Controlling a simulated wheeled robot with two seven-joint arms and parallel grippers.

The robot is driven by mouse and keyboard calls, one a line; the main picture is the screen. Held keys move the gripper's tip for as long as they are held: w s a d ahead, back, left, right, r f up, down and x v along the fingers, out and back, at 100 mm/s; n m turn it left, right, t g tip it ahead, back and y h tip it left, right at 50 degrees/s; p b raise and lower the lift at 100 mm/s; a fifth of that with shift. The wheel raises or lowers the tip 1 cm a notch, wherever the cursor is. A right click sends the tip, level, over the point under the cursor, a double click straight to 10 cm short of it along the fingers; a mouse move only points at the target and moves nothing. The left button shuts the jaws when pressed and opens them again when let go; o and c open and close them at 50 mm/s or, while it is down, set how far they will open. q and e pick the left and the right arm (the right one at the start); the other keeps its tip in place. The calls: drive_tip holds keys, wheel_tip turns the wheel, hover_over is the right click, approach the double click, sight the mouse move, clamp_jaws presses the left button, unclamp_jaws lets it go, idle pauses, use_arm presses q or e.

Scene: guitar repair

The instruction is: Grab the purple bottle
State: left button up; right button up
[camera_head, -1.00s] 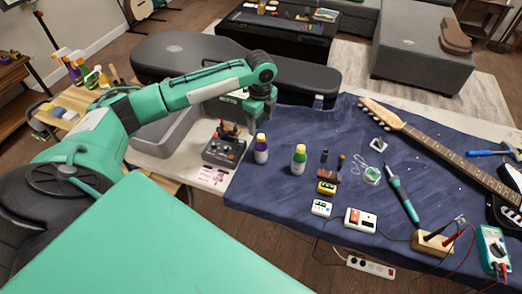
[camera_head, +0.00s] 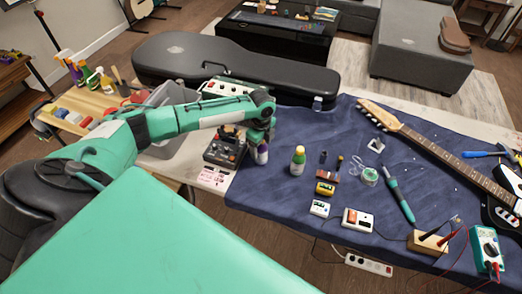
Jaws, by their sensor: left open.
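The purple bottle (camera_head: 262,155) stands upright on the blue cloth near its left edge. Its top and cap are hidden behind my left gripper. My left gripper (camera_head: 259,136) points down at the bottle's upper part, and its jaws are open. I cannot tell whether the fingers touch the bottle. My right gripper is out of view.
A dark pedal (camera_head: 226,150) sits close on the left. A black guitar case (camera_head: 225,62) lies behind. An electric guitar (camera_head: 440,150) and small tools lie on the blue cloth (camera_head: 285,207) to the right.

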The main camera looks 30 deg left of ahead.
use_arm(q)
drive_tip(key=shift+c, duration=0.2)
drive_tip(key=c, duration=1.1)
drive_tip(key=shift+r, duration=0.15)
